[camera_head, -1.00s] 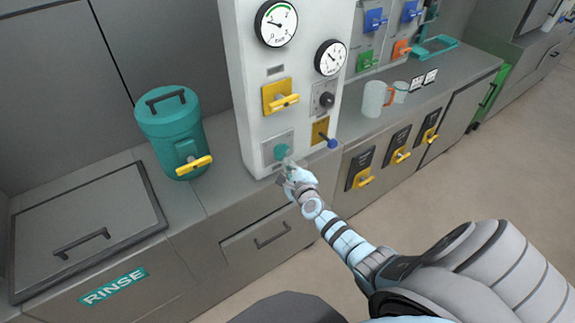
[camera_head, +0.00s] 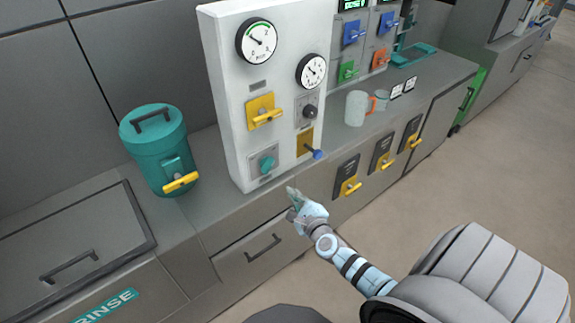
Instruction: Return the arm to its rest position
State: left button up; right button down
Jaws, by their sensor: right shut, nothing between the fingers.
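My right gripper (camera_head: 292,200) is at the end of my right arm, which comes in from the lower right. It is shut and empty, in front of the counter edge and below the white control panel (camera_head: 225,75). It is apart from the teal knob (camera_head: 266,163) on the panel's lower left, which lies up and to the left of it. My left gripper is not in view.
The panel carries two gauges, a yellow handle (camera_head: 266,115), a black knob (camera_head: 309,111) and a blue-tipped lever (camera_head: 317,154). A teal canister (camera_head: 152,140) stands on the left. Mugs (camera_head: 355,108) stand right of the panel. Open floor (camera_head: 450,190) lies to the right.

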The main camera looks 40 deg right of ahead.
jog(key=shift+s+f, duration=0.1)
dwell(0.6)
jog(key=s+a+f+n+g+y, duration=0.1)
jog(key=s+a+f+n+g, duration=0.15)
jog(key=s+f+n, duration=0.6)
jog(key=s+a+f+n+g+y, duration=0.2)
jog(key=s+f+n+g, duration=0.25)
jog(key=f+n, duration=0.7)
jog(key=s+a+f+n+g, duration=0.2)
jog(key=s+f+n, duration=0.1)
jog(key=s, duration=0.6)
jog(key=s+a+f+n+g, duration=0.2)
jog(key=s+f+n, duration=0.1)
jog(key=s, duration=0.6)
jog(key=s+a+f+n+g, duration=0.2)
jog(key=s+f, duration=0.3)
jog(key=s, duration=0.5)
jog(key=shift+a+n+g, duration=0.4)
jog(key=shift+a+n, duration=0.15)
jog(key=shift+n, duration=0.05)
jog(key=shift+s, duration=0.1)
